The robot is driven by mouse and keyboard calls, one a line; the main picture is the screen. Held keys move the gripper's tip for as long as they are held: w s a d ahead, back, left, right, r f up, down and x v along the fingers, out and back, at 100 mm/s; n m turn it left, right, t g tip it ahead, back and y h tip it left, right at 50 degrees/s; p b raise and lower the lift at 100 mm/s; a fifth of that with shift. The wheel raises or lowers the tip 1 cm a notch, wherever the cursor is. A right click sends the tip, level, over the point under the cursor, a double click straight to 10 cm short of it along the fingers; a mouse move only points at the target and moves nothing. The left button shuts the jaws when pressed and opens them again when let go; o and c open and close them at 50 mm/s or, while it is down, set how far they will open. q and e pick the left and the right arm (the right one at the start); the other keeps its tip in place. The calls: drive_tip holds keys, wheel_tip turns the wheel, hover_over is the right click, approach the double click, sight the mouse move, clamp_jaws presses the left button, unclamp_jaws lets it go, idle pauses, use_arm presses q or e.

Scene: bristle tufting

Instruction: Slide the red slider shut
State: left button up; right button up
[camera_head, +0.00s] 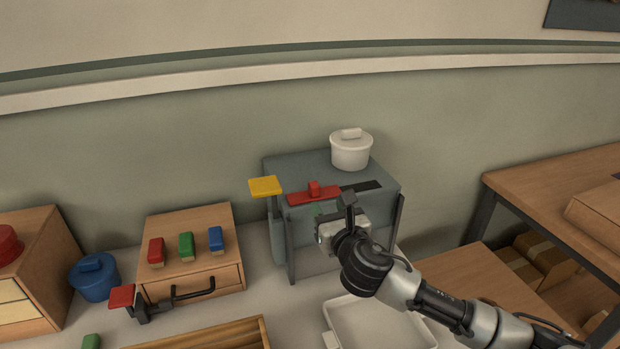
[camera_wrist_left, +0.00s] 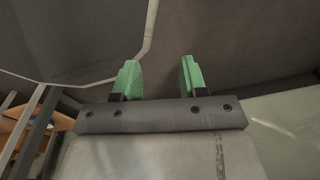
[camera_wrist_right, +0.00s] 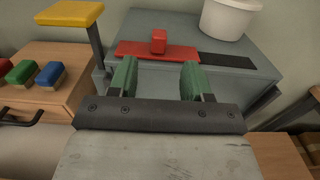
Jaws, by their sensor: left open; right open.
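The red slider (camera_head: 300,197) is a flat red plate with a small red knob (camera_head: 314,188) on top of the grey machine (camera_head: 300,164). A dark slot (camera_head: 361,186) shows to the right of the plate. My right gripper (camera_head: 334,209) is in front of the machine, near the slider. In the right wrist view the open green fingers (camera_wrist_right: 158,78) point toward the red plate (camera_wrist_right: 135,50), with the knob (camera_wrist_right: 158,41) beyond and between them; nothing is held. My left gripper (camera_wrist_left: 157,78) is open and empty in the left wrist view, and is not in the head view.
A white lidded pot (camera_head: 351,152) stands on the machine's back right. A yellow plate (camera_head: 265,186) stands on a post at its left. A wooden box (camera_head: 200,225) holds red, green and blue blocks. A white tray (camera_head: 340,312) lies in front.

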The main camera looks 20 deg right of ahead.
sight(316, 188)
drive_tip(key=w, duration=0.8)
drive_tip(key=shift+w+a+r+p, duration=0.1)
drive_tip(key=shift+w+a+p, duration=0.1)
drive_tip(key=shift+p, duration=0.1)
drive_tip(key=shift+w, duration=0.5)
use_arm(q)
drive_tip(key=shift+s+r, duration=0.3)
drive_tip(key=shift+s, duration=0.4)
drive_tip(key=shift+s, duration=0.15)
use_arm(e)
drive_tip(key=shift+c, duration=0.5)
clamp_jaws()
use_arm(q)
drive_tip(key=shift+s, duration=0.3)
use_arm(e)
drive_tip(key=shift+d, duration=0.1)
